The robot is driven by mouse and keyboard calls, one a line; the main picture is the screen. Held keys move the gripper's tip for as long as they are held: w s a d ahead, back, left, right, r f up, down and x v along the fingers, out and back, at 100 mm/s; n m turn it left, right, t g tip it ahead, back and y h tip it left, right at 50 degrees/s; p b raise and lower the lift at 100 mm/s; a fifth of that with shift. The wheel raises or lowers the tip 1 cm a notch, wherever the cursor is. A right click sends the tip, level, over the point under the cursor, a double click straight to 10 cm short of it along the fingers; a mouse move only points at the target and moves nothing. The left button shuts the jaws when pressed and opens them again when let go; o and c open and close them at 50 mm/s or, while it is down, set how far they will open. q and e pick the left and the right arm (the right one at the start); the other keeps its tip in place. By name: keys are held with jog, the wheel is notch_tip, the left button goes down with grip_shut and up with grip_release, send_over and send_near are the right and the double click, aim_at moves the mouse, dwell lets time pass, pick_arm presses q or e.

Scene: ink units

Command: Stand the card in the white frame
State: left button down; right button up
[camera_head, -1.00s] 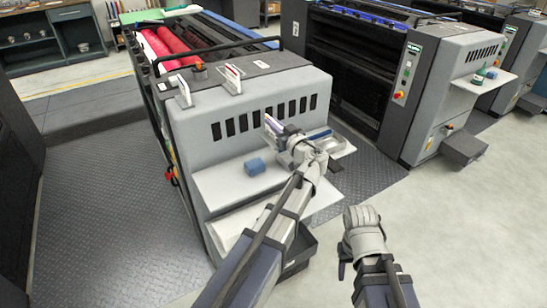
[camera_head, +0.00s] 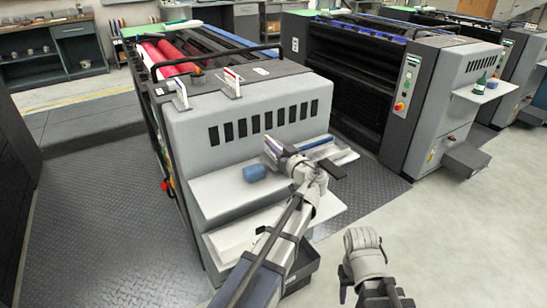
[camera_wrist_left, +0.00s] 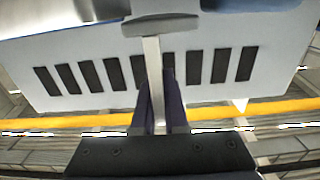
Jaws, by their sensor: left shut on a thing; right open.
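The held card is apart from both. My right gripper (camera_head: 362,240) is empty, low over the floor.
The grey machine (camera_head: 240,110) has a white shelf (camera_head: 215,195) with a blue block (camera_head: 254,173) on it. A second machine (camera_head: 395,90) stands behind to the right. Grey floor is open at right.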

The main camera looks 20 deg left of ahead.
aim_at(266, 146)
pick_arm(q)
notch_tip(266, 146, down, 4)
jog(key=b, duration=0.3)
jog(key=shift+r, duration=0.25)
jog(key=c, duration=1.4)
grip_release()
jog(key=o, duration=0.5)
jog(key=shift+c, duration=0.2)
